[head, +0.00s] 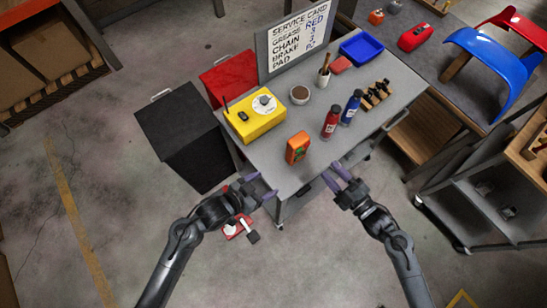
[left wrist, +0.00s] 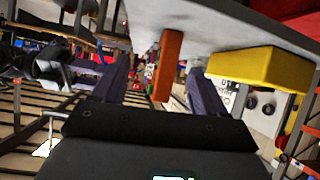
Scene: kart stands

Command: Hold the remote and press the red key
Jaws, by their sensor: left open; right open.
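The orange block-like thing that I take to be the remote (head: 298,148) stands upright near the front edge of the grey cart top. In the left wrist view the remote (left wrist: 168,62) shows narrow and edge-on, between and beyond my fingers, with small green and red marks on its side. I cannot clearly make out the red key. My left gripper (head: 261,187) is open and empty, off the cart's front edge and to the lower left of the remote. My right gripper (head: 333,174) is open and empty near the front edge, to the lower right of the remote.
A yellow box (head: 254,117) stands left of the remote, and red (head: 331,122) and blue (head: 350,107) bottles stand right of it. A bowl (head: 299,94), blue tray (head: 361,48) and sign board (head: 297,40) are behind. A black cabinet (head: 180,137) stands left. The front strip of cart top is clear.

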